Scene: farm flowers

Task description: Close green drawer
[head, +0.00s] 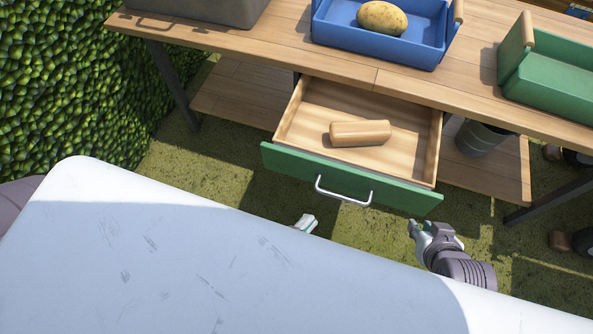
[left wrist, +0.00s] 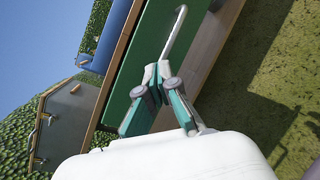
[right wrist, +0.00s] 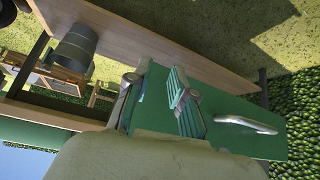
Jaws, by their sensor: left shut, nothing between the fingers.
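The green drawer (head: 290,172) stands pulled out from under the wooden table, with a silver bar handle (head: 343,194) on its front. A light wooden cylinder (head: 360,133) lies inside it. My left gripper (head: 306,222) is shut and empty, in front of the drawer and a little below the handle. In the left wrist view its fingertips (left wrist: 157,72) appear near the end of the handle (left wrist: 174,32); contact cannot be told. My right gripper (head: 416,227) is open and empty near the right end of the drawer front, which shows behind its fingers (right wrist: 165,85) in the right wrist view.
On the table (head: 270,48) stand a blue crate (head: 410,50) with a potato (head: 382,18), a green crate (head: 550,85) and a grey container (head: 215,10). A dark bucket (head: 480,140) stands on the lower shelf (head: 505,174). A leafy hedge (head: 70,70) is at left.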

